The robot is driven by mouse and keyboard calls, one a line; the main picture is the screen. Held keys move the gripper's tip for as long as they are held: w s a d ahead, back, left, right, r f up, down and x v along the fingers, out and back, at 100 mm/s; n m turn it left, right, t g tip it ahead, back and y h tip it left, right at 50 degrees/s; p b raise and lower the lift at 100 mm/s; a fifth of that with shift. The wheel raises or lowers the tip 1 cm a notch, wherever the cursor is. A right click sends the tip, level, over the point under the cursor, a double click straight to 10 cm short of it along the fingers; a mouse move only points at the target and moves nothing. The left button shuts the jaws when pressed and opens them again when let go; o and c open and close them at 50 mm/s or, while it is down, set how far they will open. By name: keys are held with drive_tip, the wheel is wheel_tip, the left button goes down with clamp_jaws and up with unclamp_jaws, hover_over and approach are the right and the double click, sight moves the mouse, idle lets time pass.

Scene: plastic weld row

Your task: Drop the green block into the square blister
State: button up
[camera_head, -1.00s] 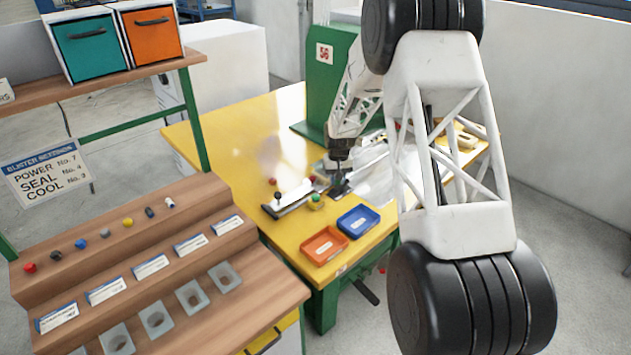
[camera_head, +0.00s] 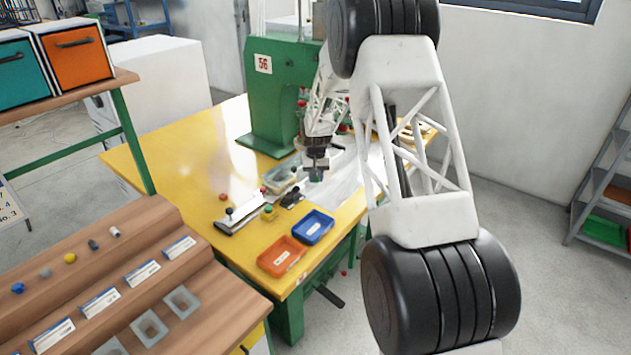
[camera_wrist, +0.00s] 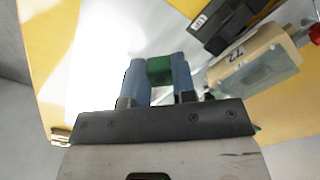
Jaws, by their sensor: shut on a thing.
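My gripper (camera_head: 317,179) is above the yellow table, beside the green press. In the wrist view its two blue fingers (camera_wrist: 158,68) are shut on the green block (camera_wrist: 159,71), which sits between the fingertips. In the head view the block is too small to make out clearly. A beige holder (camera_wrist: 255,62) with a clear blister-like tray on it lies right of the fingers in the wrist view, apart from the block. It appears left of my gripper in the head view (camera_head: 282,180). I cannot tell the shape of its pocket.
An orange tray (camera_head: 282,256) and a blue tray (camera_head: 313,227) lie at the table's front edge. The green press (camera_head: 272,95) stands behind. A black-knobbed plate (camera_head: 240,221) lies left. Clear square cups (camera_head: 182,302) sit on the wooden rack. The table's left part is bare.

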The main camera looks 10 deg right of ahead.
drive_tip(key=w+a+r+n, duration=0.1)
drive_tip(key=w+a+n, duration=0.2)
drive_tip(key=a, duration=0.3)
drive_tip(key=w+a+r+n, duration=0.1)
drive_tip(key=w+a+n, duration=0.3)
drive_tip(key=a+n, duration=0.2)
drive_tip(key=shift+w+a+r, duration=0.15)
drive_tip(key=shift+w+a, duration=0.1)
drive_tip(key=shift+a, duration=0.25)
drive_tip(key=shift+f, duration=2.25)
drive_tip(key=shift+f, duration=0.5)
idle(0.4)
idle(0.4)
drive_tip(key=o, duration=1)
drive_tip(key=shift+r, duration=0.1)
drive_tip(key=c, duration=0.5)
